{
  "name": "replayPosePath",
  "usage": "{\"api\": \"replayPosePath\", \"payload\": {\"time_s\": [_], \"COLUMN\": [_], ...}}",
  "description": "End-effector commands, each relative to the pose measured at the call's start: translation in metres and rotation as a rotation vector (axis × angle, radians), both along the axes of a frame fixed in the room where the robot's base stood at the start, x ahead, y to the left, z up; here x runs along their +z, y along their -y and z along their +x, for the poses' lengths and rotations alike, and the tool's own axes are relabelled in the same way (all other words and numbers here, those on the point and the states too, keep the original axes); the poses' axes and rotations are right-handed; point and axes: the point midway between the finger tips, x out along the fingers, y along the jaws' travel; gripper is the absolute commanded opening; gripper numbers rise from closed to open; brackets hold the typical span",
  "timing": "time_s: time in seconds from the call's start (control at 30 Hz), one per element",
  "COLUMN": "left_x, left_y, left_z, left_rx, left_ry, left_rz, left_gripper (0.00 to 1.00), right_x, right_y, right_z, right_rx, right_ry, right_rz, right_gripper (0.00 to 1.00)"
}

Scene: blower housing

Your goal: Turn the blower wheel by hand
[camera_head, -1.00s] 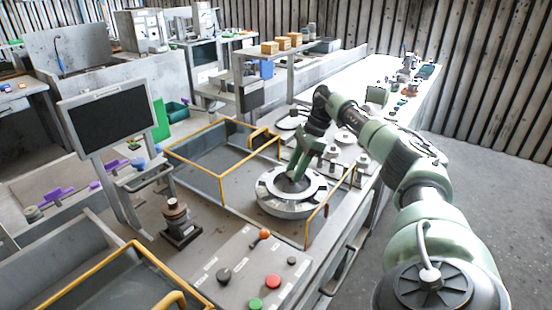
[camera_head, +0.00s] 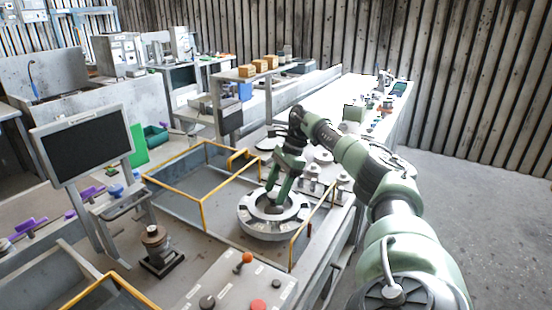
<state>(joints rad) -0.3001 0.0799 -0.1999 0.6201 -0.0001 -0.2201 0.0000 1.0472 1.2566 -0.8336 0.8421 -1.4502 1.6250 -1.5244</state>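A round, light grey ring-shaped housing (camera_head: 273,226) sits on the workbench in the head view, with blocky segments around its top and an open centre. I take the blower wheel to be inside or part of it, but cannot tell them apart. My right arm reaches in from the right, and its green gripper (camera_head: 275,203) points down into the ring's centre. The fingertips are small and partly hidden by the ring, so I cannot see whether they touch or grip anything. My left gripper is not in view.
Yellow rails (camera_head: 203,215) border the bench bay beside the ring. A control panel (camera_head: 228,286) with an orange-topped lever and buttons is in front. A monitor (camera_head: 85,143) and a small dark-based fixture (camera_head: 158,262) stand left. Grey parts (camera_head: 312,187) lie behind right.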

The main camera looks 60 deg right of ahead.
Motion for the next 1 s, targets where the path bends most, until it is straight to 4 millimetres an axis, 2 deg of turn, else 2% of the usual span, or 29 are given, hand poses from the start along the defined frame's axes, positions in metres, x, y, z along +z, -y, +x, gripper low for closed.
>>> {"api": "replayPosePath", "payload": {"time_s": [0.23,0.5,0.67,1.0], "left_x": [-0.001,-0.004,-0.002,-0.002], "left_y": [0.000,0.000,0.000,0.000], "left_z": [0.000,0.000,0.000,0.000], "left_rx": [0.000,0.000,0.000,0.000], "left_ry": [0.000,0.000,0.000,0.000], "left_rz": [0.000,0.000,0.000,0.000], "left_gripper": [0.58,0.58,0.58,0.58], "right_x": [0.006,0.049,0.067,0.072], "right_y": [0.002,0.017,0.023,0.026], "right_z": [-0.001,-0.008,-0.012,-0.014], "right_rx": [0.000,-0.001,-0.001,0.001], "right_ry": [0.002,0.006,0.003,0.000], "right_rz": [0.001,0.001,0.001,0.000], "right_gripper": [0.58,0.58,0.58,0.58]}}
